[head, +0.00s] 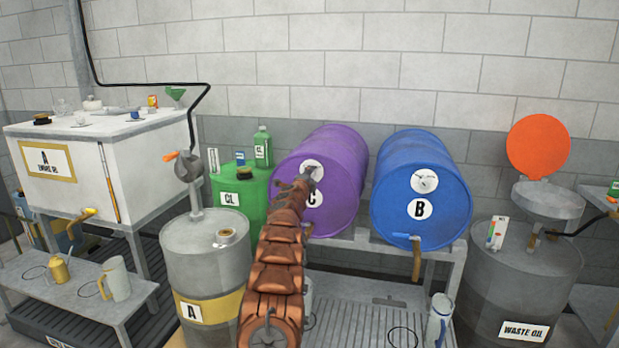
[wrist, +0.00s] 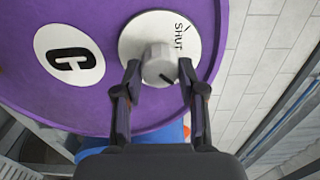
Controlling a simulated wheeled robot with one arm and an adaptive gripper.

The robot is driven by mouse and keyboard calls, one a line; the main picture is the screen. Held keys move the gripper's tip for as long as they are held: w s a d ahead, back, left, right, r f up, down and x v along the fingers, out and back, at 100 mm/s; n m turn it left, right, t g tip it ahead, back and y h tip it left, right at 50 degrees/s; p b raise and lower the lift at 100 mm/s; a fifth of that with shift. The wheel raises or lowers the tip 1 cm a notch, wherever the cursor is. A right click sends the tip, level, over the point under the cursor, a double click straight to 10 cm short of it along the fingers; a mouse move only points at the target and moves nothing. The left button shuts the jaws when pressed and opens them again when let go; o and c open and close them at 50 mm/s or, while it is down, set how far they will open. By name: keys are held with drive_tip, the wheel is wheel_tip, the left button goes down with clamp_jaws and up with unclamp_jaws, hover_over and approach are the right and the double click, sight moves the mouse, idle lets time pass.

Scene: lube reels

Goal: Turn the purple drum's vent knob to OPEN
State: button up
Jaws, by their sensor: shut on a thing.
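The purple drum (head: 334,165), marked C, lies on its side on a rack; its face fills much of the wrist view (wrist: 75,110). A round white vent plate (wrist: 135,42) on that face bears the word SHUT. The grey vent knob (wrist: 157,63) sits at its middle, with a dark line at its lower right. I see no OPEN mark. My gripper (wrist: 159,73) is shut on the knob, one finger on each side. In the head view my gripper (head: 304,180) is at the drum's face, and the knob is mostly hidden behind it.
The blue drum (head: 424,180), marked B, lies close to the right on the same rack (head: 350,240). A green drum (head: 235,190) stands to the left. A grey drum (head: 208,260) with a pump stands left of my arm. A waste oil drum (head: 515,275) is at the right.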

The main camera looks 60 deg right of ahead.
drive_tip(key=shift+s, duration=0.1)
drive_tip(key=o, duration=1.1)
drive_tip(key=shift+o, duration=0.2)
drive_tip(key=shift+a, duration=0.1)
